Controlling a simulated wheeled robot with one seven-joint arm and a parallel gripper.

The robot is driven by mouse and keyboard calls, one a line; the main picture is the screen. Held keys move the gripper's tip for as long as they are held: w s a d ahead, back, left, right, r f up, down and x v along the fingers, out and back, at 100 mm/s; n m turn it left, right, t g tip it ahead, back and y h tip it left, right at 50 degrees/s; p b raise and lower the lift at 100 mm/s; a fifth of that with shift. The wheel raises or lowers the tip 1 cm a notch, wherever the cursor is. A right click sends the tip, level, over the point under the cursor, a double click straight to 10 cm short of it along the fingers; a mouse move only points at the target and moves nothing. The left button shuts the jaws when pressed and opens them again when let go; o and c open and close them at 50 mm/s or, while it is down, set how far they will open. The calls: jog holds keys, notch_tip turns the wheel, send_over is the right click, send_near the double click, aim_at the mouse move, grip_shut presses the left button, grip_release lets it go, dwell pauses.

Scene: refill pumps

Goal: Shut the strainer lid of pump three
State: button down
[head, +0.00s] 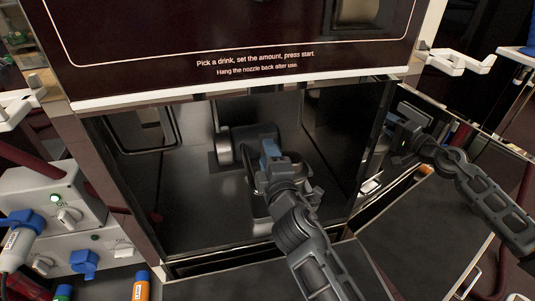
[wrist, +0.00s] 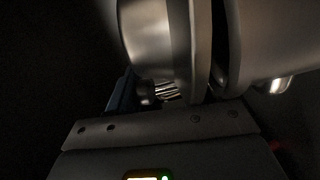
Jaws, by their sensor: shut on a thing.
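My gripper (head: 268,158) is inside the open dark cabinet under the drink panel, at grey metal pump parts. A round metal housing (wrist: 150,35) fills the top middle of the wrist view. A rounded grey part, which looks like the strainer lid (wrist: 268,35), stands to its right, with a narrow dark gap between. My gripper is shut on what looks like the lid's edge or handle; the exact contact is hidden. I cannot read a pump number.
The cabinet's side wall (head: 375,150) on the right is glossy and mirrors my arm. A front lip (head: 225,262) runs along the cabinet's bottom. Grey switch boxes (head: 50,200) with blue plugs stand at the left. The cabinet floor (head: 190,215) is clear left of my gripper.

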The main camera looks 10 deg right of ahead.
jog(key=shift+a+f, duration=0.15)
jog(key=shift+f, duration=0.05)
dwell(0.3)
jog(key=c, duration=0.7)
grip_release()
